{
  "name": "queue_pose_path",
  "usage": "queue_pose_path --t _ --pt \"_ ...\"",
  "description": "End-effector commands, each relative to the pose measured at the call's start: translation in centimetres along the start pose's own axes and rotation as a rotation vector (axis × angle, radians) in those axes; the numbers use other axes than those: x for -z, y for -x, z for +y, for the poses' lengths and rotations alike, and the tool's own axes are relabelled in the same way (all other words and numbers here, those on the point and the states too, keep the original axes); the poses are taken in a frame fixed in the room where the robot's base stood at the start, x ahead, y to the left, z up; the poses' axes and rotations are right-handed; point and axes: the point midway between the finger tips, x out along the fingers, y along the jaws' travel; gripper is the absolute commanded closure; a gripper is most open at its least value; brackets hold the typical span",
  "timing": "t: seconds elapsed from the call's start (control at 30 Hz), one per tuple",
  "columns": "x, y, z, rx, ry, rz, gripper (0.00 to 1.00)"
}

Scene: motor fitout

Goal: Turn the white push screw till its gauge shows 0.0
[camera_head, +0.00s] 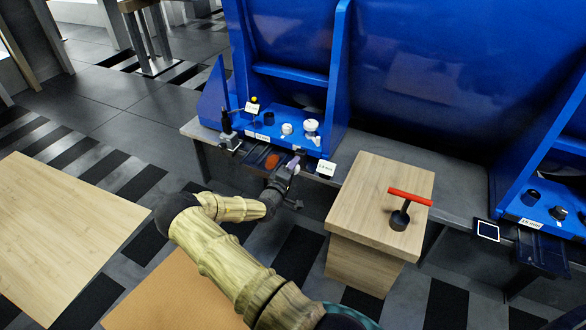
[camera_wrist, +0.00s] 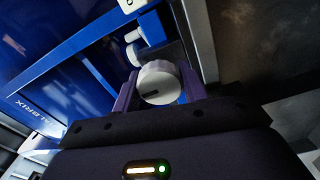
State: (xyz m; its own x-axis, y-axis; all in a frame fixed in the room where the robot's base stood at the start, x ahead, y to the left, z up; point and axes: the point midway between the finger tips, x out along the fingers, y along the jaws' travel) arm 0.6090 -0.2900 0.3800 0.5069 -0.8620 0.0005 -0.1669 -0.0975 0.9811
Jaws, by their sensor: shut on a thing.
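The white push screw (camera_wrist: 158,80) sits between the two purple fingers of my gripper (camera_wrist: 158,90) in the wrist view. It has a round white head with a dark slot-like mark on its face. My gripper is shut on its sides. In the head view my gripper (camera_head: 289,165) is at the front edge of the blue frame, and the screw is mostly hidden there. A small white display (camera_head: 326,168), which looks like the gauge, stands just right of my gripper. Its figures are too small to read surely.
White round parts (camera_head: 287,128) (camera_head: 311,126) sit on the blue frame (camera_head: 290,72) behind my gripper. A dark post-like tool (camera_head: 227,124) and another white display (camera_head: 252,107) are to the left. A wooden block (camera_head: 365,180) with a red-handled tool (camera_head: 402,208) stands to the right.

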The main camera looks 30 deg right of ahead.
Motion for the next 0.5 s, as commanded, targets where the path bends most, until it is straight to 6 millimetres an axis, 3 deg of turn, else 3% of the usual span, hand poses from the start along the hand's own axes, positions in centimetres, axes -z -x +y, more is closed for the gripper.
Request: queue_pose_path --t 0.13,0.17,0.27,0.5 --pt "0.01 0.13 -0.23 0.005 0.000 0.000 0.80" --pt "0.01 0.13 -0.23 0.005 0.000 0.000 0.55" --pt "0.01 0.12 -0.20 0.004 -0.001 0.000 0.36" --pt "0.01 0.05 -0.09 0.002 -0.002 0.000 0.35"
